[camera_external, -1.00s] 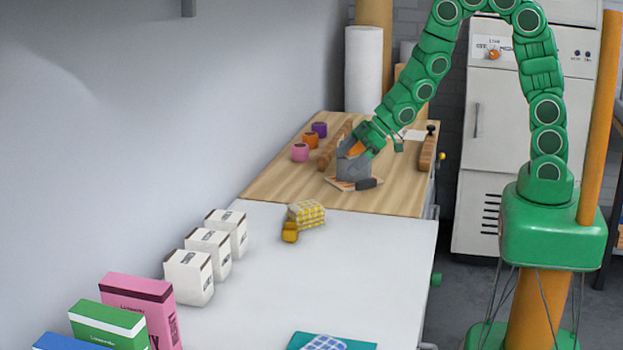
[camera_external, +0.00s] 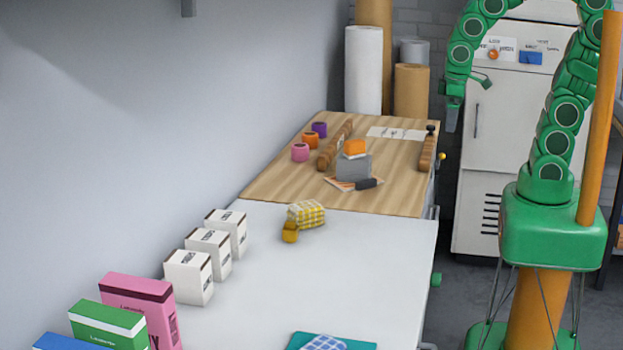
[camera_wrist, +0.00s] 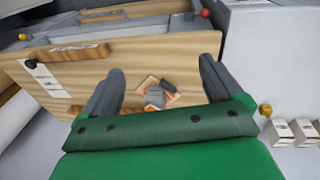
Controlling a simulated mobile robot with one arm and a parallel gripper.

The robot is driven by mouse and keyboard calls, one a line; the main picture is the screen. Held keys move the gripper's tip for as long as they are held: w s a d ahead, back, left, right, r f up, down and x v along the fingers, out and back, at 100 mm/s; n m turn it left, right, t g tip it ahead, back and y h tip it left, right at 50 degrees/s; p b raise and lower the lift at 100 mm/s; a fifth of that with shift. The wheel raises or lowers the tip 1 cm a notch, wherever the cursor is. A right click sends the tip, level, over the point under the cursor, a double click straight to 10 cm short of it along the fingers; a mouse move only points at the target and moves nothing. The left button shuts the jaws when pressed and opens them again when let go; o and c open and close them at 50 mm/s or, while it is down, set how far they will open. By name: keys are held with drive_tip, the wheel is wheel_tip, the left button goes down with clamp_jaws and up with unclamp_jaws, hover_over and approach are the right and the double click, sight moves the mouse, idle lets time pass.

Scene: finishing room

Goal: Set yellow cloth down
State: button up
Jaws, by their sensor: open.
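A yellow-and-white checked cloth (camera_external: 306,213) lies bunched on the white worktop, with a mustard-coloured piece (camera_external: 290,232) at its near end. I cannot tell whether that piece is part of it. My gripper (camera_external: 452,118) hangs to the right of the wooden bench top, well away from the cloth. In the wrist view my gripper (camera_wrist: 160,70) has its two fingers wide apart with nothing between them. A grey block (camera_external: 354,168) with an orange piece (camera_external: 355,147) on top stands on the wooden top; the block also shows in the wrist view (camera_wrist: 155,97).
White cartons (camera_external: 189,277) line the wall side of the white worktop. Small jars (camera_external: 300,152) and a wooden bar (camera_external: 336,146) stand on the wooden top, with another bar (camera_external: 427,150) at its right edge. A teal mat (camera_external: 300,342) lies in front. The worktop's middle is clear.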

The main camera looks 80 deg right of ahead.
drive_tip(key=s+a+r+g, duration=0.1)
drive_tip(key=s+a, duration=0.1)
drive_tip(key=s, duration=0.4)
drive_tip(key=s+a+r+g+y, duration=0.1)
drive_tip(key=s+a+r, duration=0.1)
drive_tip(key=s, duration=0.4)
drive_tip(key=shift+a+r+m+g+y, duration=0.3)
drive_tip(key=shift+m+g, duration=0.1)
